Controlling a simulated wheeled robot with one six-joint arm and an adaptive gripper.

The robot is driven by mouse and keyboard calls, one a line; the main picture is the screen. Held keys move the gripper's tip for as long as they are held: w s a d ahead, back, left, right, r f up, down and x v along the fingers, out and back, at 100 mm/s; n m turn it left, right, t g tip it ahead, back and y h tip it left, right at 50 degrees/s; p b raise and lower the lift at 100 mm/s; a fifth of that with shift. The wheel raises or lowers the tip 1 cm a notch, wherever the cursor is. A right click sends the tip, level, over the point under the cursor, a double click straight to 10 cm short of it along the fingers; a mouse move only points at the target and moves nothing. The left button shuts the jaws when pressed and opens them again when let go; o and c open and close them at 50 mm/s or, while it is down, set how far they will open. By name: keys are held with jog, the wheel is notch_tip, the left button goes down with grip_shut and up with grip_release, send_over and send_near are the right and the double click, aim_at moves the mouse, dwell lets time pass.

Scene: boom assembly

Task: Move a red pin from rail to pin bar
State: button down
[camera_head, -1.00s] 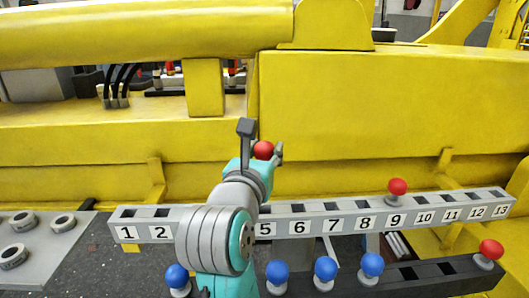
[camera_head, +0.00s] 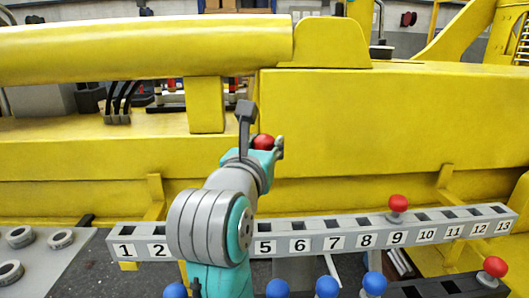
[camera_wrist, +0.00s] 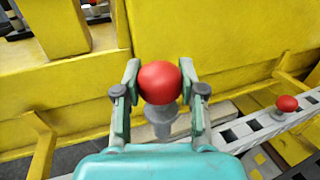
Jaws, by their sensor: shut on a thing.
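My gripper (camera_wrist: 160,88) is shut on a red pin (camera_wrist: 159,82), with one finger on each side of its ball head and the grey shank below. In the head view the held red pin (camera_head: 263,142) is above and behind the numbered grey rail (camera_head: 364,228), in front of the yellow boom. A second red pin (camera_head: 397,203) stands in the numbered rail near 9; it also shows in the wrist view (camera_wrist: 287,103). A third red pin (camera_head: 495,267) stands on the dark bar (camera_head: 425,287) at the lower right. My arm hides slots 3 and 4.
Several blue pins (camera_head: 327,287) stand in a row at the bottom edge. A grey plate with round rings (camera_head: 62,238) lies at the left. The yellow boom (camera_head: 390,120) fills the background behind the rail.

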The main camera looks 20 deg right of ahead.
jog(key=shift+r, duration=1.3)
